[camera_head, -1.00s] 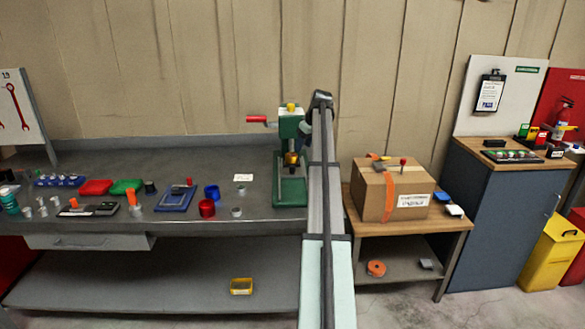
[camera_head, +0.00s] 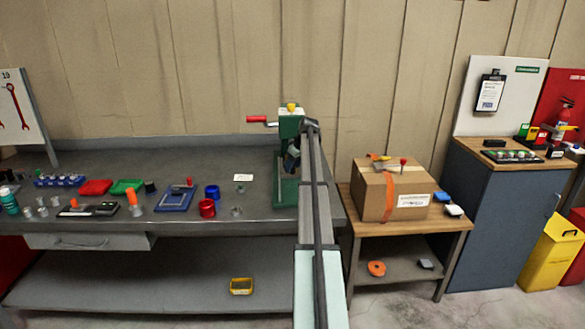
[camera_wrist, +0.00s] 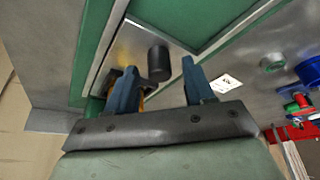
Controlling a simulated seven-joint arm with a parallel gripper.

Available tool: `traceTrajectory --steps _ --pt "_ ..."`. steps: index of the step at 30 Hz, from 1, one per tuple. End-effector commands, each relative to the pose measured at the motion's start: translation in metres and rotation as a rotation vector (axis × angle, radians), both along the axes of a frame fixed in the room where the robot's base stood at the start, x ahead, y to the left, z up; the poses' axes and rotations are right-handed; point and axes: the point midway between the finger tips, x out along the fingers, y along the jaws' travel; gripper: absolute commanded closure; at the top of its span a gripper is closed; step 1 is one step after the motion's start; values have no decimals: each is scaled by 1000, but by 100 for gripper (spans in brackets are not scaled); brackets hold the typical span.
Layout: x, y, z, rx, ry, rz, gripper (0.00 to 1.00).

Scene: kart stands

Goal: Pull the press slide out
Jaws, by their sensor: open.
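The green press (camera_head: 290,122) stands at the right end of the grey workbench, with a red-handled lever at its upper left. In the wrist view a bare metal slide plate (camera_wrist: 128,52) lies in the press's green frame, and a dark cylindrical knob (camera_wrist: 159,63) stands out from it. My gripper (camera_wrist: 161,67) is open, with its two blue fingers on either side of the knob in the picture. I cannot tell whether either finger touches it. In the head view my gripper (camera_head: 291,160) is in front of the press's lower part, and the slide is hidden there.
A red cup (camera_head: 207,208), a blue cup (camera_head: 212,192) and a white card (camera_head: 243,177) lie left of the press. A cardboard box (camera_head: 392,192) stands on a wooden side table to the right. The bench's front edge is below my arm.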

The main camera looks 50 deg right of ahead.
Motion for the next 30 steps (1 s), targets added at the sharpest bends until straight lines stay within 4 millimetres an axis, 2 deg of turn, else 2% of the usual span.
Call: traceTrajectory --steps 6,14,30 --pt "4 0 -11 1 1 0 47" --pt "5 0 -11 0 1 0 47" --pt "4 0 -11 0 0 0 97"
